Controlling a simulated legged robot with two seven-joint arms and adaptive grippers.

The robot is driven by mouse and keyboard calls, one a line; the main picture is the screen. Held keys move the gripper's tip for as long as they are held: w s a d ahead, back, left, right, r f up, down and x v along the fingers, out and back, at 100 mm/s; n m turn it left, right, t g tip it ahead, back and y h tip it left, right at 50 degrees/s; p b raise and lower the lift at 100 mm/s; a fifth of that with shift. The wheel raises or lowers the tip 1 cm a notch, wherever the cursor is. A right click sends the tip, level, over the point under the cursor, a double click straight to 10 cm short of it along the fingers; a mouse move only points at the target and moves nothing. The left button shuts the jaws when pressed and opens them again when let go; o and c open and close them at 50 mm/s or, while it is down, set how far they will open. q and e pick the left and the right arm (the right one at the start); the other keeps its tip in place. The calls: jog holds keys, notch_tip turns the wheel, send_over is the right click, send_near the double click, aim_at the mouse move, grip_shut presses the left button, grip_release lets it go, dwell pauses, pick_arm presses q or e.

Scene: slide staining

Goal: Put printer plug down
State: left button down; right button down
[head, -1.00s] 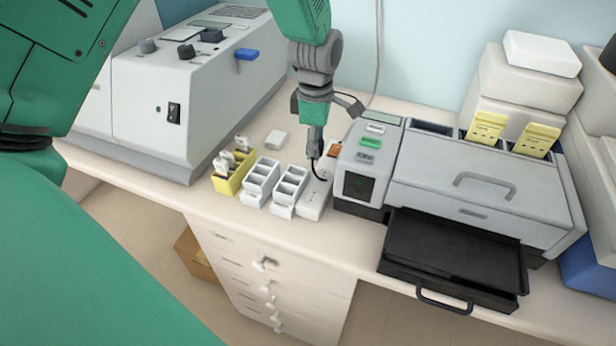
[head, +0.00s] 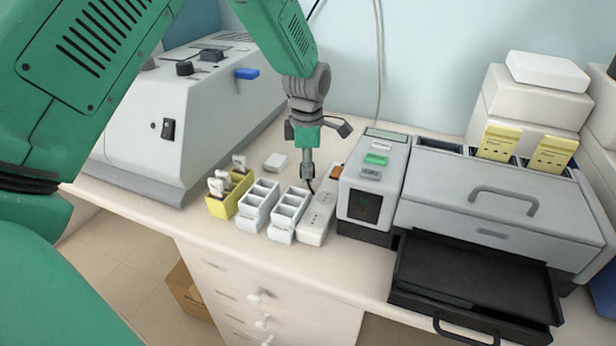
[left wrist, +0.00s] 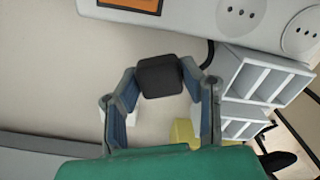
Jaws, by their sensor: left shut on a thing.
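My left gripper (head: 307,178) points down at the back of the bench, just left of the far end of the white power strip (head: 317,218). In the left wrist view the gripper (left wrist: 160,85) is shut on a black plug (left wrist: 160,77), held between its fingertips over bare bench top. I cannot tell whether the plug touches the bench. The strip also shows in the left wrist view (left wrist: 195,12), with its orange switch (left wrist: 132,4) and round sockets, apart from the plug. A black cord (left wrist: 209,54) shows beside the strip. My right gripper is not in view.
Two white racks (head: 258,206) (head: 288,214) and a yellow rack (head: 229,198) stand left of the strip. The grey printer-like machine (head: 372,185) stands right of the strip. A large grey machine (head: 185,125) stands left.

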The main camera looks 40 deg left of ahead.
aim_at(307, 187)
pick_arm(q)
jog(key=shift+f, duration=1.4)
jog(key=shift+f, duration=0.2)
jog(key=shift+f, duration=0.25)
jog(key=c, duration=1)
grip_release()
jog(key=shift+c, duration=0.2)
notch_tip(307, 187, up, 13)
jog(key=shift+r, duration=0.1)
